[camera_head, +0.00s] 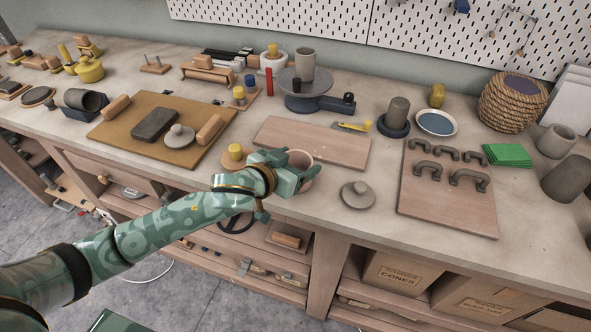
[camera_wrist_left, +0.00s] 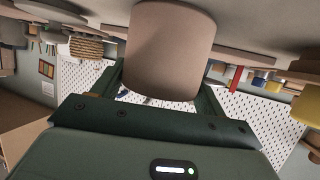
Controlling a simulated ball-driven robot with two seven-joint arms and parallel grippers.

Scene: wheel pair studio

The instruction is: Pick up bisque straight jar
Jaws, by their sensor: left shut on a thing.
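The bisque straight jar (camera_head: 301,158), a pale pinkish cylinder, is at the front edge of the workbench, mostly hidden behind my left gripper (camera_head: 295,173). In the left wrist view the jar (camera_wrist_left: 170,50) fills the space between the two fingers of the left gripper (camera_wrist_left: 165,85), which is shut on it. My right gripper is not in view.
A pinkish wooden board (camera_head: 330,148) lies just behind the jar. A knobbed grey lid (camera_head: 358,195) lies to its right. A wheel (camera_head: 306,102) bearing a grey cylinder (camera_head: 305,64) stands farther back. A board with several handles (camera_head: 450,210) lies at the right.

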